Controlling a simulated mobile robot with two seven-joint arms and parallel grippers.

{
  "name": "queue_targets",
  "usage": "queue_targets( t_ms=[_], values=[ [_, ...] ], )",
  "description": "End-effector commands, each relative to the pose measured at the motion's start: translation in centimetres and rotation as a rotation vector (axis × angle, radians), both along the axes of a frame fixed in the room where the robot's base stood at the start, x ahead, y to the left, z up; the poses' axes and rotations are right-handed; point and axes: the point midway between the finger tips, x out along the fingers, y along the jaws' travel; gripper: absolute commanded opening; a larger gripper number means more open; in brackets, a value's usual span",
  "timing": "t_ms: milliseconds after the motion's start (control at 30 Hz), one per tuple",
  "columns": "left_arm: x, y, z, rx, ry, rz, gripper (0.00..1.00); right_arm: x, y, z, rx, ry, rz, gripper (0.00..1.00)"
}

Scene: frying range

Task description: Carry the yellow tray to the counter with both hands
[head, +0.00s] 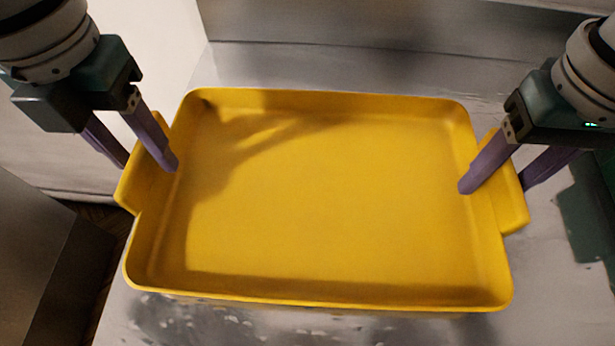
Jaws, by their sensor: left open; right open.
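The yellow tray (320,210) is empty and sits on a grey metal surface in the middle of the head view. It has a raised handle on its left and right ends. My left gripper (148,166) is open at the left handle (132,190), one finger on the inner side of the tray wall and the other outside. My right gripper (497,186) is open at the right handle (514,205), one finger inside the tray and the other outside. I cannot tell whether the fingers touch the handles.
The metal surface (240,325) under the tray is worn and speckled, with bare room in front of the tray. A metal wall or panel (330,65) stands behind it. A grey cabinet side (35,255) and a dark floor gap are at the left.

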Motion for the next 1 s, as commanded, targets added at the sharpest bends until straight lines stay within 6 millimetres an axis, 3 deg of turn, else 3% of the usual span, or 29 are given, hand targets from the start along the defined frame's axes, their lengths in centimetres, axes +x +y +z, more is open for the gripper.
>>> queue_targets(
  t_ms=[300, 767, 800, 1000],
  values=[
    [0.0, -0.01, -0.21, 0.0, 0.0, -0.001, 0.53, 0.01, -0.01, -0.22, 0.0, -0.001, 0.0, 0.56],
    [0.01, 0.0, -0.17, 0.0, 0.0, 0.0, 0.01, 0.03, -0.03, -0.18, -0.001, -0.001, -0.001, 0.04],
    [0.01, 0.01, -0.17, 0.0, 0.0, 0.0, 0.0, 0.03, -0.04, -0.18, -0.001, -0.001, -0.001, 0.0],
    [0.01, 0.04, -0.17, 0.001, 0.0, 0.0, 0.0, 0.03, -0.07, -0.18, -0.002, -0.001, -0.001, 0.0]
  ],
)
